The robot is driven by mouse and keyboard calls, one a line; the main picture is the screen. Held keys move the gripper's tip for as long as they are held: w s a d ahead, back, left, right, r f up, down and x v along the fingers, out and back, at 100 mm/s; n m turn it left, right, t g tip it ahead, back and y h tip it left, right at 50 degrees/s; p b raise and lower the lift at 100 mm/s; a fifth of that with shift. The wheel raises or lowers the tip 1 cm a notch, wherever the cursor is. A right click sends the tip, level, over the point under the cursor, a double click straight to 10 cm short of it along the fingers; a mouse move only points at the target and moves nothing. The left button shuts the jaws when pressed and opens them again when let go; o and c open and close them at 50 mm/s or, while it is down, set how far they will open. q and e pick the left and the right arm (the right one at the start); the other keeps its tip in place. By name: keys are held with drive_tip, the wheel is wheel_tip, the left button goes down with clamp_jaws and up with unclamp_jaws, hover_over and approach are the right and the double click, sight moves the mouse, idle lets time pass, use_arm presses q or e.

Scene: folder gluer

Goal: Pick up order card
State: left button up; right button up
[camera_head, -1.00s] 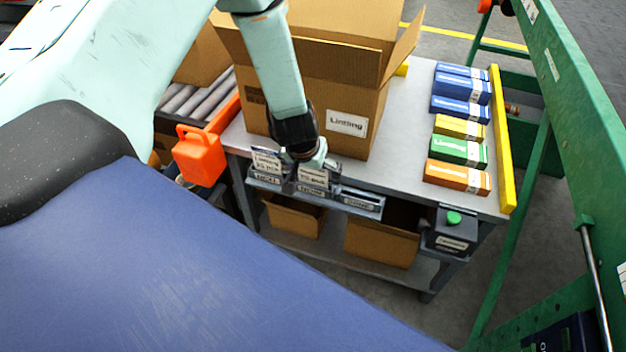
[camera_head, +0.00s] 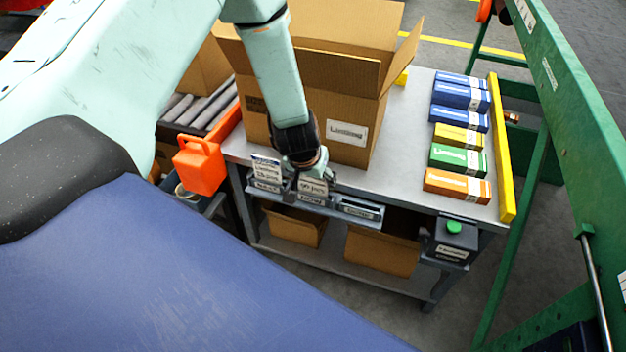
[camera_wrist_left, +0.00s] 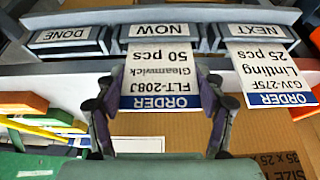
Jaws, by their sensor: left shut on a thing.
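A white order card with a blue ORDER band (camera_wrist_left: 160,72) stands in the NOW slot of the card rack (camera_wrist_left: 150,32). It reads FLT-2083, Gleamwick, 50 pcs, upside down in the left wrist view. My left gripper (camera_wrist_left: 157,92) is shut on this card, one finger at each side edge. In the head view the gripper (camera_head: 313,178) is at the middle slot, covering the card's upper part. A second card, Linting 25 pcs (camera_wrist_left: 268,70), stands in the NEXT slot beside it. The DONE slot (camera_head: 357,209) shows no card. My right gripper is not in view.
The rack hangs on the front edge of a grey table (camera_head: 408,155). An open cardboard box (camera_head: 345,100) stands close behind my gripper. Several coloured cartons (camera_head: 458,157) lie at right. An orange jug (camera_head: 200,165) is at left, a green-button box (camera_head: 452,238) at right.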

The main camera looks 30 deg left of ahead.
use_arm(q)
drive_tip(key=shift+r+p, duration=0.35)
drive_tip(key=shift+r, duration=0.2)
wheel_tip(320, 180, up, 3)
drive_tip(key=shift+f+p, duration=0.1)
drive_tip(key=shift+p, duration=0.9)
drive_tip(key=s+d, duration=0.4)
drive_tip(key=s, duration=1.4)
drive_tip(key=w+d+r+p, duration=0.3)
drive_tip(key=w+d, duration=0.1)
drive_tip(key=w, duration=0.6)
drive_tip(key=w+d+r+p, duration=0.3)
drive_tip(key=w+p, duration=0.1)
drive_tip(key=w, duration=0.7)
drive_tip(key=shift+d, duration=0.4)
drive_tip(key=shift+s, duration=0.1)
drive_tip(key=shift+f, duration=0.1)
